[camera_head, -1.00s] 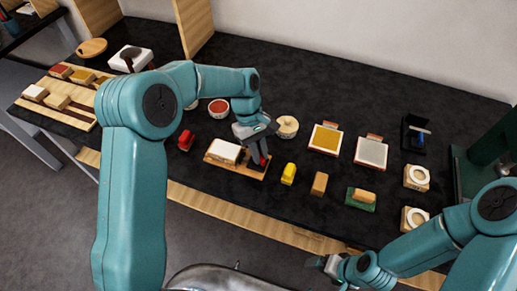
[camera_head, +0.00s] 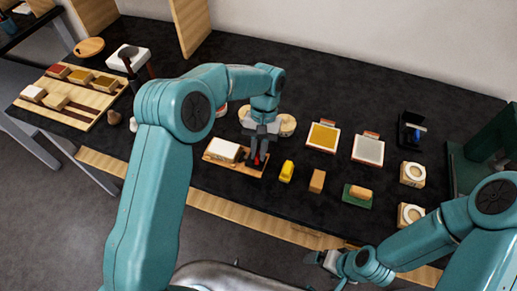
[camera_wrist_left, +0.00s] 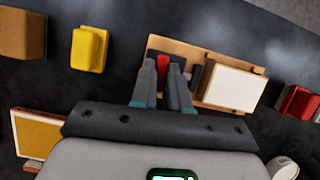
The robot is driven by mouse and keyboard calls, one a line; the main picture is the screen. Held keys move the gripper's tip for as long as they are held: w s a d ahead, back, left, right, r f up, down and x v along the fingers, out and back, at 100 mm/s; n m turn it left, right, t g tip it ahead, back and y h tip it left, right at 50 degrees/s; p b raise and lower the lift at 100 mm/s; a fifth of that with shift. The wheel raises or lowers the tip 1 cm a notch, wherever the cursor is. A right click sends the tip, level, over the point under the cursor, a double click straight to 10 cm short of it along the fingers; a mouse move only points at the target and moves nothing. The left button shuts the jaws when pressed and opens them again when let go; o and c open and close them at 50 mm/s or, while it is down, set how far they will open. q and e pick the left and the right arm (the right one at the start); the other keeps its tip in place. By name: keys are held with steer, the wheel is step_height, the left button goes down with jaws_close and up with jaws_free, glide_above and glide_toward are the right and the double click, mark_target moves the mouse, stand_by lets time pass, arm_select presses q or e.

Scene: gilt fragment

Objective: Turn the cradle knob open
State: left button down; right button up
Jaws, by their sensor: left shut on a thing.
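The cradle (camera_head: 240,168) is a wooden board with a white block (camera_head: 224,150) on its left part and a small red knob (camera_head: 257,161) at its right end. In the left wrist view the cradle's board (camera_wrist_left: 185,47) is at the upper middle, with the red knob (camera_wrist_left: 163,68) between the fingers. My left gripper (camera_head: 259,160) points down and is shut on the red knob; its fingers hide part of it. My right gripper (camera_head: 320,258) is low at the table's front edge, away from the cradle, too small to read.
A yellow block (camera_head: 287,171), a brown block (camera_head: 317,181) and a green pad (camera_head: 357,198) with a tan piece stand right of the cradle. Two framed trays (camera_head: 322,136) lie behind. A round lidded pot (camera_head: 287,125) is close behind my left gripper.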

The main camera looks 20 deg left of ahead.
arm_select(q)
steer(key=shift+w+r+m, duration=0.1)
steer(key=shift+r+m, duration=0.1)
steer(key=shift+m, duration=0.4)
steer(key=c, duration=1.2)
jaws_free()
steer(key=shift+o, duration=0.4)
steer(key=shift+f, duration=0.1)
